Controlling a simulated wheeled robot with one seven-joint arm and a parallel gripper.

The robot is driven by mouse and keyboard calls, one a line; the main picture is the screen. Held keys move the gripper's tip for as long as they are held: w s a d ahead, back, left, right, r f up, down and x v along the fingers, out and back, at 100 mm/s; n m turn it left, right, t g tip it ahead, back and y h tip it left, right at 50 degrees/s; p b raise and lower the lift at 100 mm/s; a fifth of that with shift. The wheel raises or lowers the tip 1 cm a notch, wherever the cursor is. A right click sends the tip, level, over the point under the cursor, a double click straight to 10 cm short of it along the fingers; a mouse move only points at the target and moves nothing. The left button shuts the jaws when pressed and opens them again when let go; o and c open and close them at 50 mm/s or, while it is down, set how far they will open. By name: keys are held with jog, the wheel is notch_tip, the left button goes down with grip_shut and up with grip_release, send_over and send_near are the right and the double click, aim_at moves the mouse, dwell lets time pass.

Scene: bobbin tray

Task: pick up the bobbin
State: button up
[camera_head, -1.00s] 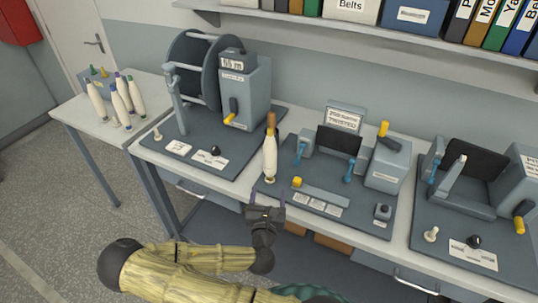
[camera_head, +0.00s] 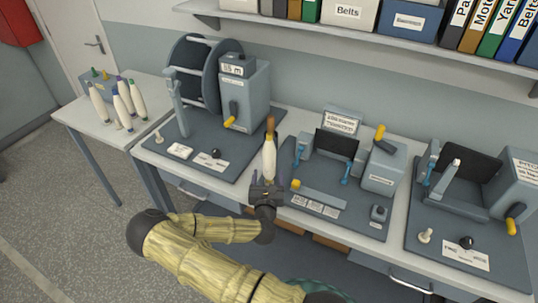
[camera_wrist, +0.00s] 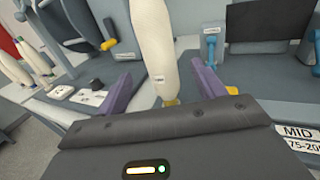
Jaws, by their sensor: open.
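A cream bobbin (camera_head: 269,158) with a brown tip stands upright on the bench between the left and middle machines. In the wrist view the bobbin (camera_wrist: 153,45) rises between the two purple fingers, with a small label and a yellowish lower end. My gripper (camera_head: 266,185) is in front of the bobbin's lower part in the head view. My gripper (camera_wrist: 162,85) is open, with one finger on each side of the bobbin and gaps visible on both sides. The bobbin's foot is partly hidden by my gripper.
Several other bobbins (camera_head: 122,108) stand on the side table at left. A reel machine (camera_head: 245,95) stands behind left. The middle machine (camera_head: 384,165) has blue clamps and a yellow knob (camera_head: 295,184) near the bobbin. Another machine (camera_head: 510,185) stands at right. A shelf (camera_head: 400,39) runs above.

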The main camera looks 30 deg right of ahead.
aim_at(269, 166)
jog(key=shift+p+x, duration=0.45)
jog(key=shift+x, duration=1.25)
jog(key=shift+w+d+r+p, duration=0.25)
jog(key=shift+w+p, duration=0.2)
jog(key=shift+p, duration=0.15)
jog(key=p+x, duration=0.2)
jog(key=x, duration=0.1)
jog(key=shift+r, duration=0.15)
jog(key=shift+w+d, duration=0.3)
jog(key=shift+w, duration=0.25)
